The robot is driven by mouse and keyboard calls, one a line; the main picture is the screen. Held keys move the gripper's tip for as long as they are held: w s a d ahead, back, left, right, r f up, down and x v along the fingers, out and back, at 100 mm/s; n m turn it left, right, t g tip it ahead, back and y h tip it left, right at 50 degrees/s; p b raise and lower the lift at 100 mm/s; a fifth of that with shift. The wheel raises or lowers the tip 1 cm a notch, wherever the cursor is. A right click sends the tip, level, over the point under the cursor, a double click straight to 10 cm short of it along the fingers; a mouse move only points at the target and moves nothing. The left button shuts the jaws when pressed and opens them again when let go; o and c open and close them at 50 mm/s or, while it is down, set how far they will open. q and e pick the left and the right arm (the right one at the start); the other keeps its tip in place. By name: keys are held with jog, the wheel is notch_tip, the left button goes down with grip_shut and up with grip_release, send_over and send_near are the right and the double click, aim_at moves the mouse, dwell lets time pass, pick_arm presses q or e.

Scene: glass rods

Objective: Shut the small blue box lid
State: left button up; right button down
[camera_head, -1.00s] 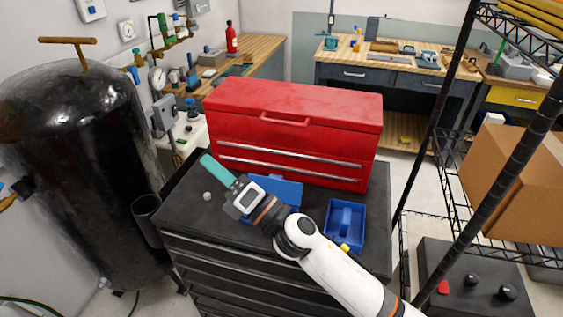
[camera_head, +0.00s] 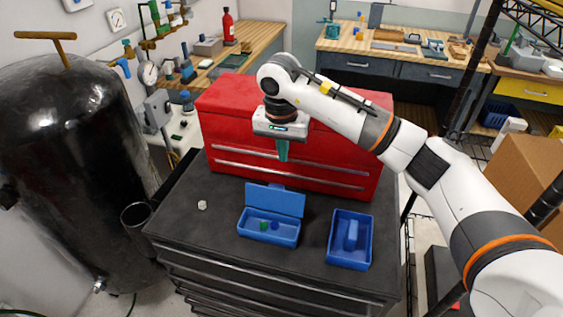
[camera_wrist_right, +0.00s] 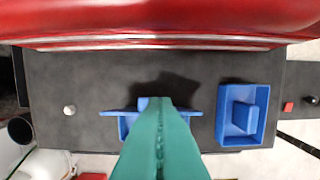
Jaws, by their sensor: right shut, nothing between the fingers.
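The small blue box (camera_head: 268,231) stands on the black top of the tool cabinet, with a green item and a dark blue item inside. Its blue lid (camera_head: 275,200) stands up, open, along the back edge. In the right wrist view the lid (camera_wrist_right: 112,113) is partly hidden behind my fingers. My right gripper (camera_head: 283,158) is shut and empty, pointing down above and behind the lid, in front of the red toolbox; its teal fingers (camera_wrist_right: 160,140) also fill the lower middle of the right wrist view. My left gripper is not in view.
A blue tray (camera_head: 350,240) with a raised middle piece stands right of the box. A small white knob-like piece (camera_head: 202,205) lies to the left. The red toolbox (camera_head: 235,120) closes off the back of the cabinet top (camera_head: 200,228). A black tank (camera_head: 75,170) stands left.

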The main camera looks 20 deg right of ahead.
aim_at(275, 198)
notch_tip(275, 198, down, 9)
jog(key=p, duration=0.3)
jog(key=shift+w+d, duration=0.2)
jog(key=shift+w, duration=0.2)
jog(key=shift+f, duration=0.1)
